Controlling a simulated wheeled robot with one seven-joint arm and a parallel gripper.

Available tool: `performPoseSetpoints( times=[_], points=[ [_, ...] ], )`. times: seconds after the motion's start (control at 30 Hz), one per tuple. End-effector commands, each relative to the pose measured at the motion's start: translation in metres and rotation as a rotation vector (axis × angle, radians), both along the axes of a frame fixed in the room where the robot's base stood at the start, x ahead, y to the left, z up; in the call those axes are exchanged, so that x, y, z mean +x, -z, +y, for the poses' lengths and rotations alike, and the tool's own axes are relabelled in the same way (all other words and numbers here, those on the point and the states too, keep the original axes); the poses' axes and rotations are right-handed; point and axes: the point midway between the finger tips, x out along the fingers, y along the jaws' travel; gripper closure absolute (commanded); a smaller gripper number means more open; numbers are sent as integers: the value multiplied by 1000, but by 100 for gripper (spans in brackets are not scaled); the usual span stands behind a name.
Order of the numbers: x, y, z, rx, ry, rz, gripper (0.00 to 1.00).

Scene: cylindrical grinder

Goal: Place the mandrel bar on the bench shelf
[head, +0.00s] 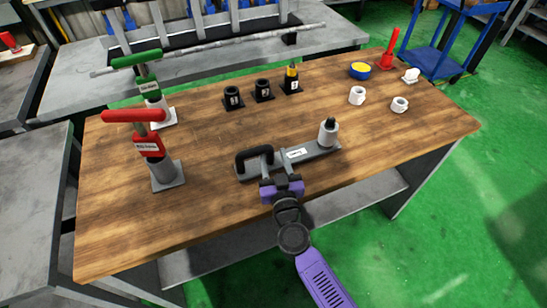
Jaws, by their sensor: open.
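No readable label picks out the mandrel bar. A long thin grey bar (220,46) lies across the grey table behind the wooden bench. A flat grey piece (318,149) with a white label, a black loop handle and an upright metal cylinder lies near the bench's front edge. My gripper (282,188), with purple jaws, is open at the near side of this piece, by the black handle. Whether it touches cannot be told. A grey shelf (335,213) runs under the wooden bench top, partly hidden by my arm.
Red-handled (148,145) and green-handled (146,82) upright tools stand at the left of the wooden bench (220,215). Black holders (263,92), white nuts (357,96) and a yellow-blue round container (360,71) are behind. A blue cart (440,45) stands back right. Green floor at right is clear.

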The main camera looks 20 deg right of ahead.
Motion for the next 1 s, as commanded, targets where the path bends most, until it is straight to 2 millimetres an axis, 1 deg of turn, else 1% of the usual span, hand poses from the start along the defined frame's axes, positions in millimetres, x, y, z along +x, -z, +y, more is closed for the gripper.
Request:
performPoseSetpoints(
  times=[0.07,0.27,0.33,0.5,0.6,0.7,0.8,1.0],
  points=[
    [1,-2,1,0,-1,-4,55],
    [-2,5,1,1,-1,-4,55],
    [-16,2,4,2,-2,-1,55],
    [-46,4,13,0,-2,0,55],
    [-59,5,16,1,-1,-1,55],
    [-69,5,17,-1,-1,-1,55],
    [-74,4,18,1,-1,-2,55],
    [-76,4,19,0,-1,-2,55]
  ],
)
